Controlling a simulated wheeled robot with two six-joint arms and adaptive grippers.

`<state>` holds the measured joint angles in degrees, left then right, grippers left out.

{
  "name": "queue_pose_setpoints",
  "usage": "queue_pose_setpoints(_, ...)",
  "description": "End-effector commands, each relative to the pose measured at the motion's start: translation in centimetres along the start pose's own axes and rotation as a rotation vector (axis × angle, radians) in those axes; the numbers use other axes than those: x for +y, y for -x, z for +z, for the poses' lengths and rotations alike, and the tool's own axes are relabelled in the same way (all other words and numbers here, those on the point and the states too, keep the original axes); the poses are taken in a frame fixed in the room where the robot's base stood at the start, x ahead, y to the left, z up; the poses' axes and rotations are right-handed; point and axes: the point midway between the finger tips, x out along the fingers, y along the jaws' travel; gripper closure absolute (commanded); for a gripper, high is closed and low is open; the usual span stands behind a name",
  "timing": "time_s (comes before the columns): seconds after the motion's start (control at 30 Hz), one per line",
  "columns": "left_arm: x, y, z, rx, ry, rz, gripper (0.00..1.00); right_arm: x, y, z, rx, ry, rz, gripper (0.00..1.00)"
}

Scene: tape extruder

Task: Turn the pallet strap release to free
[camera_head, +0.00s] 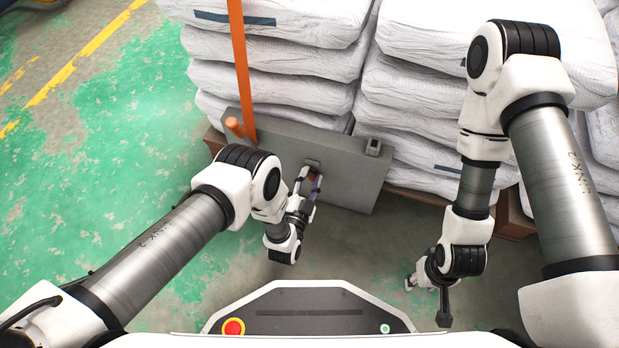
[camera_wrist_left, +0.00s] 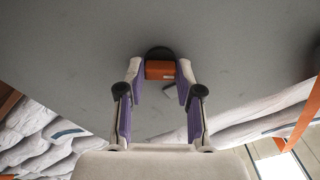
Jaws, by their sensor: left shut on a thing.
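The strap release is a small orange block (camera_wrist_left: 160,69) on a dark round mount, on the face of a grey box (camera_head: 345,178). The box's face fills much of the left wrist view (camera_wrist_left: 70,65). My left gripper (camera_head: 308,178) is at the front of the box. In the left wrist view its purple-padded fingers (camera_wrist_left: 158,82) are on either side of the orange block, shut on it. In the head view the block is mostly hidden by the fingers. My right gripper (camera_head: 422,278) hangs low at the right, away from the box; its fingers are too small to judge.
An orange strap (camera_head: 240,60) runs up from the box's left end, beside an orange peg (camera_head: 235,127). Stacked white sacks (camera_head: 285,55) stand behind on a brown pallet (camera_head: 512,215). Green worn floor (camera_head: 110,120) is clear at the left.

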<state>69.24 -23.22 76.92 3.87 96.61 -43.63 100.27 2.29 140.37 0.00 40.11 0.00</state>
Motion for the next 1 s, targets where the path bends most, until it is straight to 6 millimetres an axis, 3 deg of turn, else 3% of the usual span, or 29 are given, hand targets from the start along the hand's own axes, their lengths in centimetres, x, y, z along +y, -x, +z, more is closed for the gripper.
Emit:
queue_pose_setpoints(0.5, 0.12, -0.2, -0.12, 0.004, -0.357, -0.003, 1.0, 0.0, -0.24, 0.0, 0.0, 0.0, 0.0, 0.6)
queue_pose_setpoints(1.0, 0.16, -0.23, -0.15, 0.005, -0.42, -0.003, 1.0, 0.0, -0.25, 0.0, 0.0, 0.0, 0.0, 0.6)
